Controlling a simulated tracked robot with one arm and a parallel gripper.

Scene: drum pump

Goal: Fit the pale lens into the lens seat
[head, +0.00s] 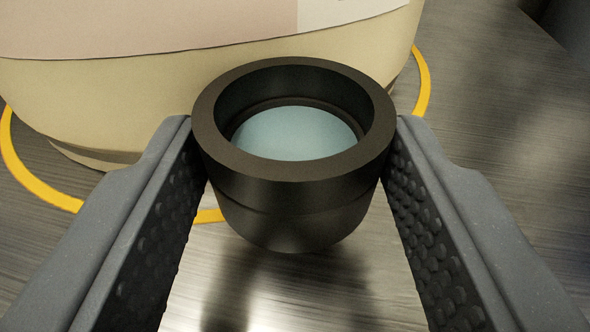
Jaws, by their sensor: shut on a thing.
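My gripper (294,150) is shut on the pale lens, with one finger on each side of its dark round barrel (290,205). The lens glass (297,134) is pale blue and sits inside the thick black rim. The barrel is roughly upright, its open end facing up toward the camera, and it narrows toward the bottom. It appears to be held above the metal floor, with a dark shadow below it. I cannot make out a lens seat in this view.
A large cream drum (110,95) with a pale pink and white label stands just behind the lens and fills the upper left. A yellow ring (40,187) on the brushed metal floor (510,130) runs around it. The floor at right looks clear.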

